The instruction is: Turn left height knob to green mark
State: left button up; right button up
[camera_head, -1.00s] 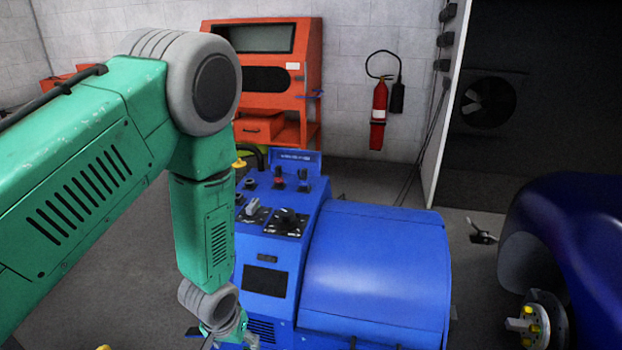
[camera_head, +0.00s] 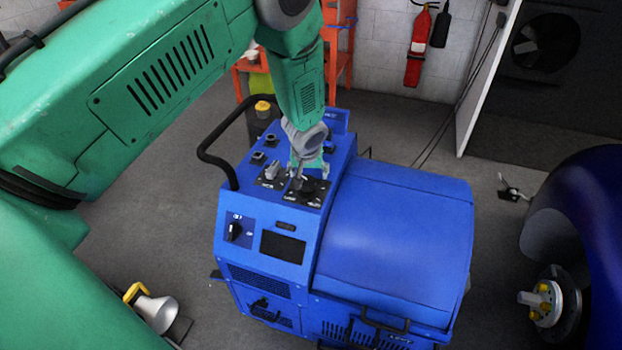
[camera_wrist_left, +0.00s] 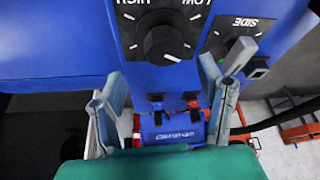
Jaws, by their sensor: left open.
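A black round knob (camera_wrist_left: 167,43) with a white pointer line sits on the blue machine's panel, under upside-down lettering that looks like HIGH and LOW. It also shows in the head view (camera_head: 309,189), partly behind my gripper. In the head view my left gripper (camera_head: 312,172) hangs over the panel. My right gripper is not in view.
The blue machine (camera_head: 395,230) has a curved cover right of the panel and a black handle (camera_head: 210,150) at its left. Smaller switches (camera_wrist_left: 192,98) lie beyond the knob. A lower knob (camera_head: 235,230) is on the front face. A blue car body (camera_head: 590,220) stands at right.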

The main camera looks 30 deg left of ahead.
aim_at(307, 180)
pick_arm(q)
jog(key=f, duration=0.1)
jog(key=w+a+f, duration=0.1)
jog(key=f, duration=0.1)
jog(key=a+f, duration=0.1)
jog(key=shift+w+a+f, duration=0.1)
jog(key=shift+w+f, duration=0.05)
jog(key=shift+f, duration=0.1)
jog(key=shift+w+f, duration=0.2)
jog(key=shift+f, duration=0.3)
jog(key=shift+d+r, duration=0.1)
jog(key=shift+d, duration=0.5)
jog(key=shift+c, duration=1.2)
jog(key=c, duration=0.7)
jog(key=shift+a, duration=0.2)
jog(key=shift+c, duration=1)
jog(key=shift+a, duration=0.2)
